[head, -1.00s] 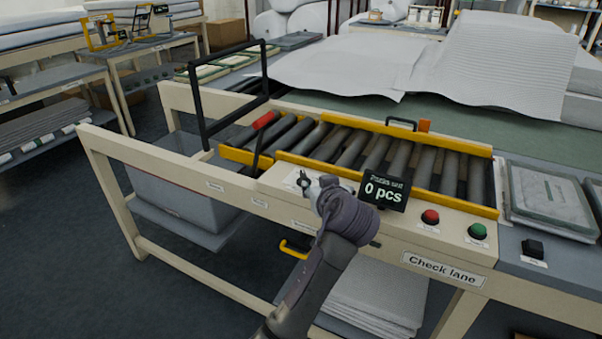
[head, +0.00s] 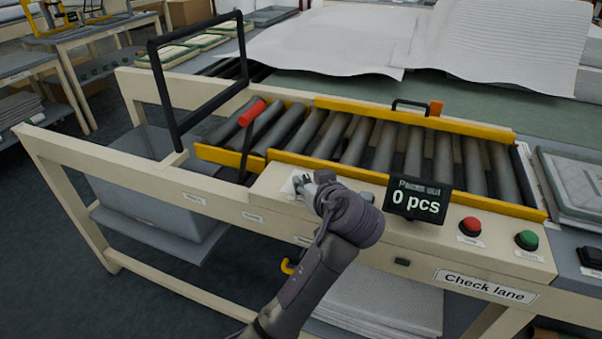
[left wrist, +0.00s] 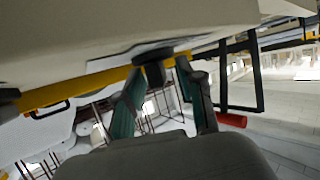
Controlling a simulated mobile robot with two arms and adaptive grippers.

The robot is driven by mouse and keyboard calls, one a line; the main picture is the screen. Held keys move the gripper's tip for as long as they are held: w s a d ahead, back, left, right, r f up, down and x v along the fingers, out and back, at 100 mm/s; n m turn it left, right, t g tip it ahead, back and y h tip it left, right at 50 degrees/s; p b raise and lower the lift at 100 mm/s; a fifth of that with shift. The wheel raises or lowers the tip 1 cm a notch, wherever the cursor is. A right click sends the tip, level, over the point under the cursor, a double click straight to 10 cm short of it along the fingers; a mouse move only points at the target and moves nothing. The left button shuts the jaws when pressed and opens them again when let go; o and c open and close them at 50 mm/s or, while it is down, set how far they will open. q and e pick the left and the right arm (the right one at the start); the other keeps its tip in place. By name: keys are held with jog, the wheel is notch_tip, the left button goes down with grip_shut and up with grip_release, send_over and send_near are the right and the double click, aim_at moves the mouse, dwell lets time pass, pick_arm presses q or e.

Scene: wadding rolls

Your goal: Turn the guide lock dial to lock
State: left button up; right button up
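The guide lock dial (left wrist: 153,72) is a small dark knob on the pale control panel, seen in the left wrist view. In the head view my left gripper hides it. My left gripper (head: 303,184) is low at the panel's left end, over a white label. In the left wrist view its two teal-padded fingers (left wrist: 163,88) stand apart on either side of the dial. The left finger in that picture is close to or touching the knob; a narrow gap seems to show on the other side. My right gripper is not in view.
A lever with a red handle (head: 251,112) rises just behind my left gripper, near a black frame (head: 153,90). Rollers lie between yellow guide rails (head: 400,180). Right of the gripper are the "0 pcs" display (head: 417,201), a red button (head: 471,226) and a green button (head: 527,239).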

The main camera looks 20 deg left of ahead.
pick_arm(q)
jog(key=shift+w, duration=0.15)
grip_shut()
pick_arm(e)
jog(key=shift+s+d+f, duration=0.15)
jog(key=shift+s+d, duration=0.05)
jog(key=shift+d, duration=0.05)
